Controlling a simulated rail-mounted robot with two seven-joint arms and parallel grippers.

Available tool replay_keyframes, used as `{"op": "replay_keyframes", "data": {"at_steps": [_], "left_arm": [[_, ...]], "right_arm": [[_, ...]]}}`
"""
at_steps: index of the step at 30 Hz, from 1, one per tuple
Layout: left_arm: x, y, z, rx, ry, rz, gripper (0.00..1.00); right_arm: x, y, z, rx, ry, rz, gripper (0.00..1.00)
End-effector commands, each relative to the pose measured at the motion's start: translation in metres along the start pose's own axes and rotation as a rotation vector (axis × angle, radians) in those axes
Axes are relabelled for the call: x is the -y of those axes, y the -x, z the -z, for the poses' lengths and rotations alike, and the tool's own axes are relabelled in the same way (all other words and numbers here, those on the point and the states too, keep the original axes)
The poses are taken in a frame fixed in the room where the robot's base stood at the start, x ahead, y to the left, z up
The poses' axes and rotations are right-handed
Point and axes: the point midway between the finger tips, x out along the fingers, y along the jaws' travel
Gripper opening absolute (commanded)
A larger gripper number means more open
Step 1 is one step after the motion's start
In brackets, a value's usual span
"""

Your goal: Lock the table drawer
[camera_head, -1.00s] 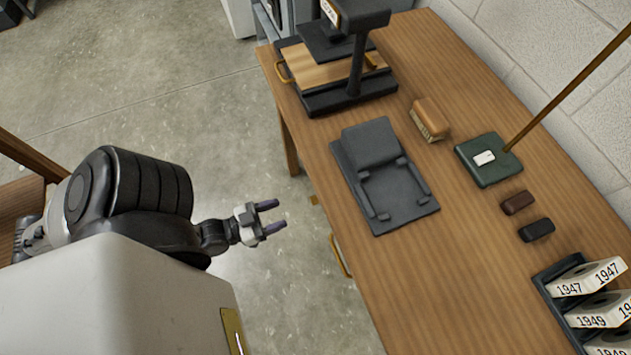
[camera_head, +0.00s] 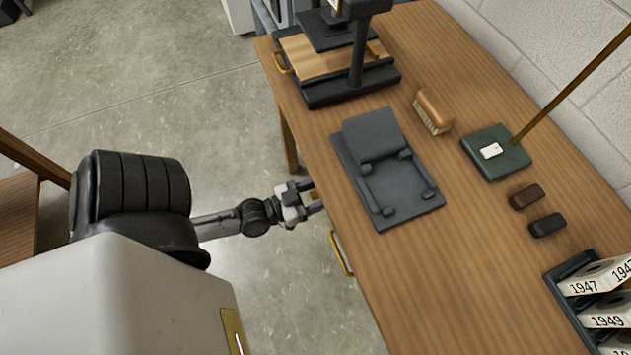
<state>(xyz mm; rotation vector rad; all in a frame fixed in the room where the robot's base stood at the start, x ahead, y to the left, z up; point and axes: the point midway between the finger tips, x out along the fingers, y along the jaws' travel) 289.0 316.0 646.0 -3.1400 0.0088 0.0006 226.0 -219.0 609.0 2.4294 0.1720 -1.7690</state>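The table drawer is under the wooden table's left edge, and its front is mostly hidden by the tabletop. Its brass handle (camera_head: 340,254) shows below that edge. A small brass piece (camera_head: 313,195), perhaps the key or lock, shows at the edge farther up. My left gripper (camera_head: 316,197) is at the table edge with its two dark fingers apart, one on each side of the brass piece. I cannot tell whether they touch it. My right gripper is not in view.
On the wooden table (camera_head: 445,265) lie a dark grey cradle (camera_head: 385,170), a brush (camera_head: 433,110), a green-based stand (camera_head: 497,160), two small dark blocks (camera_head: 527,196) and a rack of year-marked boxes (camera_head: 590,285). A black press (camera_head: 350,85) stands at the far end.

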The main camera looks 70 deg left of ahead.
Motion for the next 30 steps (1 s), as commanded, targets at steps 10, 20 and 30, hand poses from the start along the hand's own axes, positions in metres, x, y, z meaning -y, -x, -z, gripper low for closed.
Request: {"op": "replay_keyframes", "data": {"at_steps": [10, 20, 30], "left_arm": [[0.000, 0.000, 0.000, 0.000, 0.001, 0.000, 0.36], [0.000, 0.000, 0.000, 0.000, 0.001, 0.000, 0.04], [0.000, 0.000, 0.004, 0.001, 0.067, -0.001, 0.04]], "right_arm": [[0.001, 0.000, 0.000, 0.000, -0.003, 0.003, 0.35], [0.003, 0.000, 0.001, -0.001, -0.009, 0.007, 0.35], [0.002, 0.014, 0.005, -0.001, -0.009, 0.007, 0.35]]}}
